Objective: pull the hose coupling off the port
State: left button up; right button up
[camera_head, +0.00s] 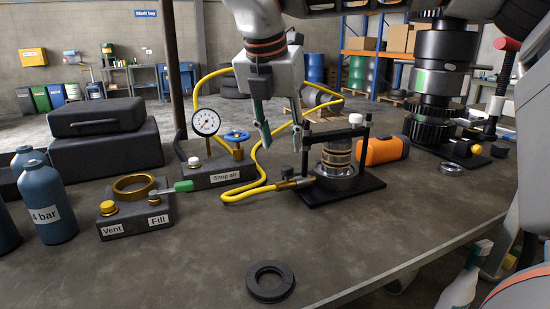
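A yellow hose (262,157) runs in loops by the Shop air block (220,170). Its lower end meets a small dark and brass coupling (291,181) at the left side of a black-framed fixture (344,190). The coupling appears seated on the fixture's port; the exact joint is too small to make out. My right gripper (281,141) comes down from the top with its fingers apart and nothing visible between them. It hangs above the coupling, its fingertips near the hose loop and the fixture's left post. My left gripper is not in view.
A gauge (206,122) and blue valve (237,135) stand on the Shop air block. Left are a Vent/Fill block (134,217), bottles (47,203) and dark cases (105,149). An orange object (383,150) sits behind the fixture. A black ring (270,281) lies in front, with bare bench around it.

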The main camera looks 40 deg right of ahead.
aim_at(287, 168)
jog(key=x, duration=0.7)
jog(key=shift+s+f, duration=0.1)
jog(key=shift+f, duration=0.15)
grip_shut()
